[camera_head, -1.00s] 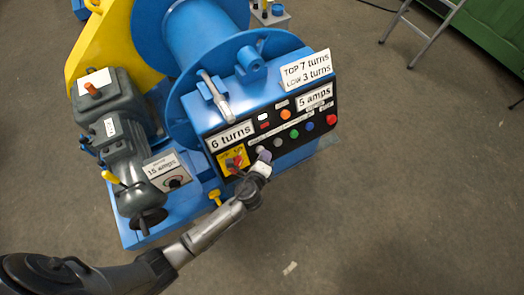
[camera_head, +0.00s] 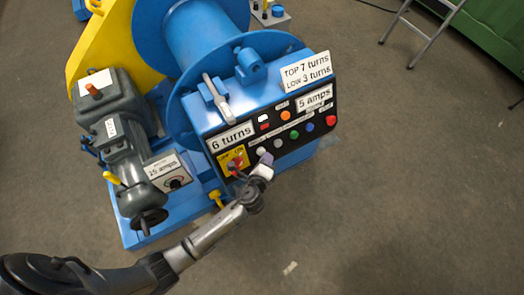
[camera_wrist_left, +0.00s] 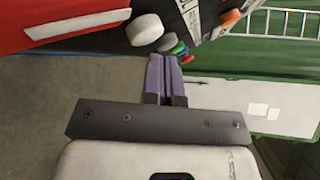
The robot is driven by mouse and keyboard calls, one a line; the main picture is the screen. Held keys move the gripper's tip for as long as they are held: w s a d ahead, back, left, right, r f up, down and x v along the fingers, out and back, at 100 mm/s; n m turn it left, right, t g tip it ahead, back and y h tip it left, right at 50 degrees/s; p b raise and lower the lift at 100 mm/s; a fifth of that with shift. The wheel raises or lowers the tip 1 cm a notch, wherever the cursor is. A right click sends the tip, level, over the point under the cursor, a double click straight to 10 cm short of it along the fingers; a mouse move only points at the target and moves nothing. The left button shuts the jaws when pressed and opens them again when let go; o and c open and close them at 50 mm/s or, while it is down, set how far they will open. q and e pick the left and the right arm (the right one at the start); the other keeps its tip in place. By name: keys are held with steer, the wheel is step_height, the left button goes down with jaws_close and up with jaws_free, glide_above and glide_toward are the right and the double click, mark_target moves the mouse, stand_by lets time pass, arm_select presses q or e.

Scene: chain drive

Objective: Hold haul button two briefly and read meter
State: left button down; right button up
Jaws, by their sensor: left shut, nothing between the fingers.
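The blue control box carries a black button panel (camera_head: 298,124). Its lower row has a white button (camera_head: 261,151), a grey button (camera_head: 278,143), a green button (camera_head: 294,134), a blue button (camera_head: 309,127) and a red button (camera_head: 331,120). Which one is haul button two cannot be read. My left gripper (camera_head: 266,159) is shut and empty, just below the white and grey buttons. In the left wrist view its purple fingers (camera_wrist_left: 166,78) point past a white button (camera_wrist_left: 145,30), apparently apart from it. A small box marked "15 amps" (camera_head: 163,167) has a round dial.
A yellow plate with a red switch (camera_head: 236,163) sits left of the gripper. Labels read "6 turns" (camera_head: 231,137), "5 amps" (camera_head: 314,97) and "TOP 7 turns, LOW 3 turns" (camera_head: 306,70). A grey motor (camera_head: 118,140) stands left.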

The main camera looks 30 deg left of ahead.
arm_select(q)
steer(key=shift+s+d+r, duration=0.15)
steer(key=shift+d+r, duration=0.05)
steer(key=shift+d, duration=0.05)
steer(key=shift+s+d+r+p, duration=0.3)
steer(key=shift+s+d+r, duration=0.1)
steer(key=shift+d, duration=0.2)
steer(key=shift+s+d+r+p, duration=0.3)
steer(key=shift+s+d, duration=0.05)
steer(key=shift+d, duration=0.25)
steer(key=shift+s+d+r+p, duration=0.3)
steer(key=shift+s+d+r, duration=0.1)
steer(key=shift+d, duration=0.2)
